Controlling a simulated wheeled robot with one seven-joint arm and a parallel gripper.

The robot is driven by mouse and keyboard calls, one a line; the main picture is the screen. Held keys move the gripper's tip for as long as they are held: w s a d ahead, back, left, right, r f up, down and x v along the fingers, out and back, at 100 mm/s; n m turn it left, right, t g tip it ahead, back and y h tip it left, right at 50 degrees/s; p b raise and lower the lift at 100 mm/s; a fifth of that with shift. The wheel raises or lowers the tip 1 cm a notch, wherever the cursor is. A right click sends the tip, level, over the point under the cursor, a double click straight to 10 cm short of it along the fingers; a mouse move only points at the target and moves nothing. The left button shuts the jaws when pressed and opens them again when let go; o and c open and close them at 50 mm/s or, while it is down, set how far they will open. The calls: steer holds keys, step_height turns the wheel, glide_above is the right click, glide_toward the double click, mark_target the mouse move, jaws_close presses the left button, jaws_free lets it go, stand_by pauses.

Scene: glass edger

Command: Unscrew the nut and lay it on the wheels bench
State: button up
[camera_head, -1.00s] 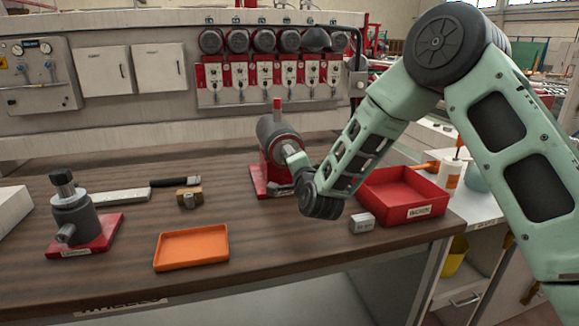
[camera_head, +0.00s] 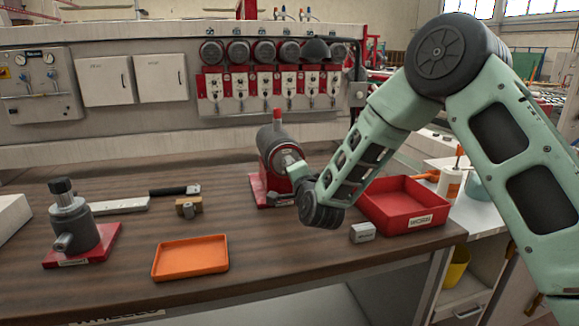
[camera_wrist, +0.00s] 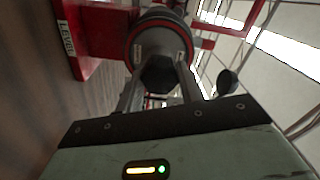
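The dark hexagonal nut (camera_wrist: 158,75) sits at the face of a grey round spindle head in the wrist view. In the head view this spindle unit (camera_head: 268,142) stands on a red base on the bench. My gripper (camera_wrist: 160,84) is at the spindle, with one finger on each side of the nut. Whether the fingers press on the nut cannot be made out. In the head view my gripper (camera_head: 297,169) is small and partly hidden by my wrist, and the nut is not clear. The wooden bench (camera_head: 130,275) has a label on its front edge, partly cut off.
An orange tray (camera_head: 190,258) lies empty at the front. A red bin (camera_head: 405,205) and a small grey block (camera_head: 362,232) are right of the spindle. A second grey unit (camera_head: 75,225) stands left. A brass-coloured block (camera_head: 188,207) and a dark-handled tool (camera_head: 175,190) lie between.

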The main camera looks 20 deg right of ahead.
steer(key=n, duration=2.7)
steer(key=shift+s+n, duration=0.1)
steer(key=shift+n, duration=0.2)
steer(key=shift+f, duration=0.1)
steer(key=o, duration=0.9)
steer(key=shift+o, duration=0.2)
steer(key=shift+b, duration=0.35)
